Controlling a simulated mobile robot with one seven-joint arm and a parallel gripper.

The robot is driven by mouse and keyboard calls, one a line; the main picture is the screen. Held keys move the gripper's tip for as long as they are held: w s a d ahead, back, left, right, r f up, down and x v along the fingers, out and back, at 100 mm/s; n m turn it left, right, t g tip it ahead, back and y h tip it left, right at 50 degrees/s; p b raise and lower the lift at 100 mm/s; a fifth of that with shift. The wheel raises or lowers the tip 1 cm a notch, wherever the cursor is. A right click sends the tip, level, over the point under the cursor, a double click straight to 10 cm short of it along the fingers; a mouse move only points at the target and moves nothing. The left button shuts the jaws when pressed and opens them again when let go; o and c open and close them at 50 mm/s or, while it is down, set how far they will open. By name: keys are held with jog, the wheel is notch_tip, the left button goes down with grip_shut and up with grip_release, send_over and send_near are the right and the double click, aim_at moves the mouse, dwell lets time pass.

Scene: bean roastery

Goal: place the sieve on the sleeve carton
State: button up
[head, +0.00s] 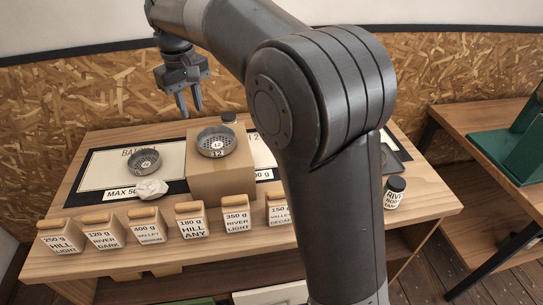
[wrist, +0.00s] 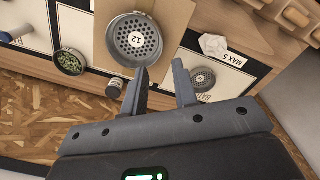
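A round grey metal sieve marked 12 (head: 217,142) sits upright on top of the brown sleeve carton (head: 222,183). In the wrist view the sieve (wrist: 135,40) lies near one edge of the carton top (wrist: 178,18). A second perforated sieve (head: 145,161) lies lower, on the white and black mat; it also shows in the wrist view (wrist: 203,79). My gripper (head: 191,113) is open and empty, raised above and behind the table items. In the wrist view its fingers (wrist: 160,84) are apart, with nothing between them.
Several labelled bean bags (head: 191,220) line the table's front edge. A crumpled white lump (head: 152,189) lies by the second sieve. A small jar (head: 229,118) stands behind the carton, another jar (head: 393,192) at right. A dish of green beans (wrist: 69,62) shows in the wrist view.

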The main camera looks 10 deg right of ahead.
jog(key=s+d+m+t, duration=0.4)
jog(key=s+d+m, duration=0.1)
jog(key=s+d, duration=1.35)
jog(key=s+d+f+m, duration=0.1)
jog(key=s+d+f, duration=0.1)
jog(key=s, duration=0.2)
jog(key=s+d+f+m+t, duration=0.1)
jog(key=s+f, duration=0.2)
jog(key=s, duration=0.1)
jog(key=shift+s+d+f, duration=0.35)
jog(key=shift+d, duration=0.05)
